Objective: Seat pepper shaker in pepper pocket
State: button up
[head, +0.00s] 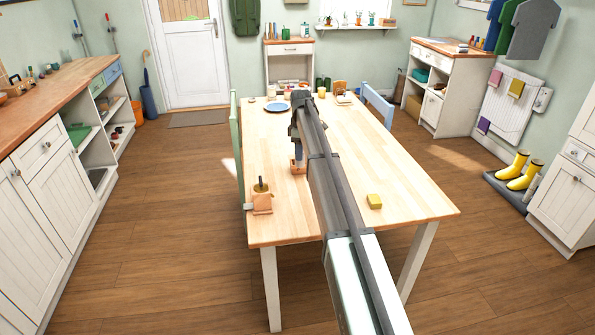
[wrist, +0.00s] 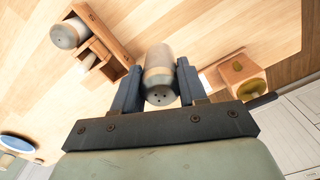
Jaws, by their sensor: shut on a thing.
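My gripper (wrist: 158,82) is shut on a shaker, which I take to be the pepper shaker (wrist: 158,66). It has a pale grey body, a tan band and a holed cap facing the wrist camera. A wooden caddy (wrist: 103,30) is to the upper left in the wrist view, with a second grey shaker (wrist: 68,35) at it and a small, seemingly empty pocket (wrist: 98,52) beside that shaker. The held shaker appears apart from the caddy; its height above the table is unclear. In the head view the caddy (head: 298,168) shows below my gripper (head: 296,142), where the held shaker is hard to make out.
A wooden block with a rounded mustard-coloured part (head: 262,203) stands at the table's near left edge. A yellow sponge-like block (head: 374,201) lies right of my arm. A blue plate (head: 277,107) and cups are at the far end. The table's right side is mostly clear.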

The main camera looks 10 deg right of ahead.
jog(key=w+m, duration=1)
jog(key=m, duration=0.6)
jog(key=f+m, duration=0.3)
jog(key=m, duration=0.1)
jog(key=f+m, duration=0.3)
jog(key=m, duration=0.2)
jog(key=f+m, duration=0.3)
jog(key=m, duration=0.1)
jog(key=shift+w+d, duration=0.2)
jog(key=shift+w, duration=0.15)
jog(key=shift+f, duration=0.5)
